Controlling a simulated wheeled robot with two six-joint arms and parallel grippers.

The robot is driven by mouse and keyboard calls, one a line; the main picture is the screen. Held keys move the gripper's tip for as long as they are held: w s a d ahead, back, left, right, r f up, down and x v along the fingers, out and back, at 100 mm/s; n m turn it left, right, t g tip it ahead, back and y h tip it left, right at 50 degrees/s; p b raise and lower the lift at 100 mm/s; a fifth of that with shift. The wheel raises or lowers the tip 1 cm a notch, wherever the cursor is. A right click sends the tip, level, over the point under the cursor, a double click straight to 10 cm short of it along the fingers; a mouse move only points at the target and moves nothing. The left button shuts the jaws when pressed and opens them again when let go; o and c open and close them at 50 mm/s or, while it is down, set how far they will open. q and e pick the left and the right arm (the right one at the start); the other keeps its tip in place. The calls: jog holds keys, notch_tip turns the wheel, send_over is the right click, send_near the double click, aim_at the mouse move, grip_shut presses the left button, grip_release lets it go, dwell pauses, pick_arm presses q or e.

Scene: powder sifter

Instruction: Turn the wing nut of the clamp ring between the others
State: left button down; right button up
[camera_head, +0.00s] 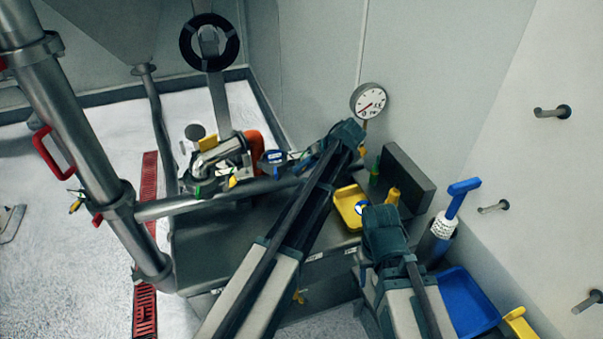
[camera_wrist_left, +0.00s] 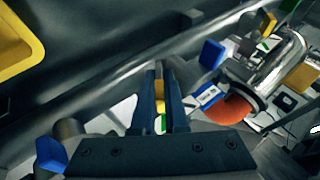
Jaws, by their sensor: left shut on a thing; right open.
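My left gripper (camera_head: 308,160) reaches over the pipe line, just right of the orange bend (camera_head: 255,143). In the left wrist view its fingers (camera_wrist_left: 160,98) are shut on a small yellow piece (camera_wrist_left: 159,88), apparently a wing nut; its clamp ring is mostly hidden. A blue wing nut (camera_wrist_left: 212,53) stands on one side, near the orange bend, and a blue part (camera_wrist_left: 50,152) shows on the other. The near blue one also shows in the head view (camera_head: 275,157). My right gripper (camera_head: 383,215) is open near the yellow tray; its fingertips are hard to make out.
A yellow tray (camera_head: 345,196) and a dark upright block (camera_head: 408,178) sit on the grey bench. A pressure gauge (camera_head: 369,100) stands behind. A blue tray (camera_head: 466,305) and a blue-handled brush (camera_head: 458,196) are at right. A thick pipe (camera_head: 165,208) crosses the bench front-left.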

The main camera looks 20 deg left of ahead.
pick_arm(q)
jog(key=shift+d+f+g+y+b, duration=0.1)
jog(key=shift+g+y+b, duration=0.3)
jog(key=shift+y+b, duration=0.3)
pick_arm(e)
jog(key=shift+f, duration=1.05)
pick_arm(q)
jog(key=c, duration=0.9)
grip_release()
jog(key=shift+c, duration=0.2)
